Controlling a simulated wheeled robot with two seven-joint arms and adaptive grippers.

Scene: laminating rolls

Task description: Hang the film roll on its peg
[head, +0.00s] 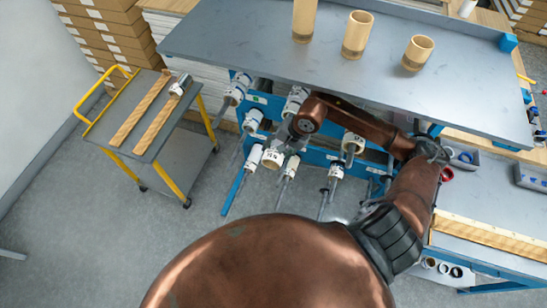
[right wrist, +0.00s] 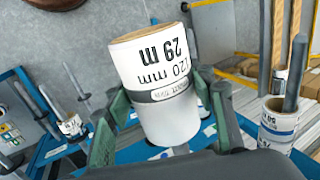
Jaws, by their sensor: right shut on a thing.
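My right gripper (right wrist: 158,105) is shut on a white film roll (right wrist: 165,100) with a tan core end, printed "29 m" and "120 mm". The green fingers lie on both sides of the roll. In the head view the held roll (head: 272,159) is in front of the blue peg rack (head: 312,157), among other rolls. I cannot tell whether a peg is inside it. In the right wrist view, a grey peg (right wrist: 296,70) carrying another roll (right wrist: 279,125) stands at the right. My left gripper is not in view.
Several other white rolls (head: 236,88) sit on rack pegs under the grey table (head: 260,40). Three tan cores (head: 355,35) stand on the table. A yellow-handled cart (head: 185,145) stands at the left, with a roll on it. Grey floor lies between cart and rack.

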